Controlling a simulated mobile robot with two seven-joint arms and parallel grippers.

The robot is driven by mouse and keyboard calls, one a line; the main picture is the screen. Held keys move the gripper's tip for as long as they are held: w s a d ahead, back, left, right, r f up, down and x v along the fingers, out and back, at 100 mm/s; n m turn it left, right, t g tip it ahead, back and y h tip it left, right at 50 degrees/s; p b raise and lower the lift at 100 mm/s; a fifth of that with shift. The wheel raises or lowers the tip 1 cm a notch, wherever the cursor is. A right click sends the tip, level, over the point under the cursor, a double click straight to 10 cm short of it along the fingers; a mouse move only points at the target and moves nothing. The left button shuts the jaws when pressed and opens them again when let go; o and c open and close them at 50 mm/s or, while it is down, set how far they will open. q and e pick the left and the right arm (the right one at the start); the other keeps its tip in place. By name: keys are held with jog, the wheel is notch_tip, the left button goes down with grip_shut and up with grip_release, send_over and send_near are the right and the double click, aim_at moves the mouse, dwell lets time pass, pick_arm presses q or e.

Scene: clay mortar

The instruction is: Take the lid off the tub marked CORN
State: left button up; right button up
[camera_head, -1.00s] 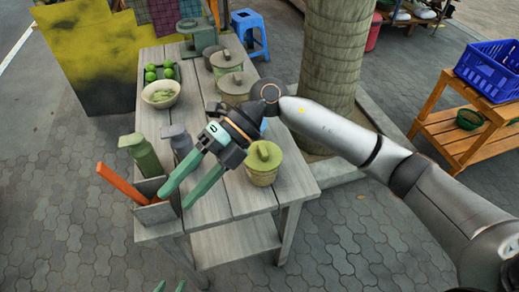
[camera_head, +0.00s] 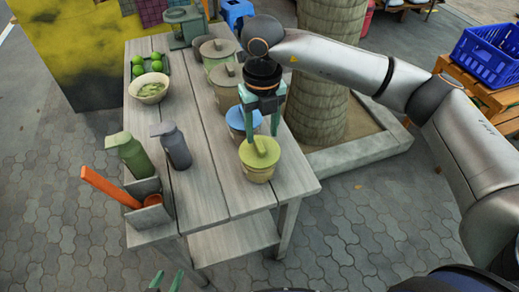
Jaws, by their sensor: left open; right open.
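Several lidded tubs stand in a row along the right side of the table; no CORN marking is legible. The nearest tub (camera_head: 257,175) has a yellow-green lid (camera_head: 260,152) with a raised handle. Behind it is a tub with a blue lid (camera_head: 236,119), partly hidden by my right gripper (camera_head: 262,127). My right gripper is open and points down over the blue and yellow-green lids; contact cannot be told. My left gripper (camera_head: 166,281) is open at the bottom edge.
On the table's (camera_head: 198,190) left are a green bottle (camera_head: 132,155), a grey bottle (camera_head: 174,148), a holder (camera_head: 150,208) with an orange item (camera_head: 108,187), a bowl (camera_head: 149,91) and green fruit (camera_head: 138,70). A grey-green device (camera_head: 184,25) stands behind. A trunk (camera_head: 325,110) rises at right.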

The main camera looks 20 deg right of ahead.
aim_at(261, 148)
jog(key=shift+f, duration=2.75)
jog(key=shift+c, duration=0.3)
grip_shut()
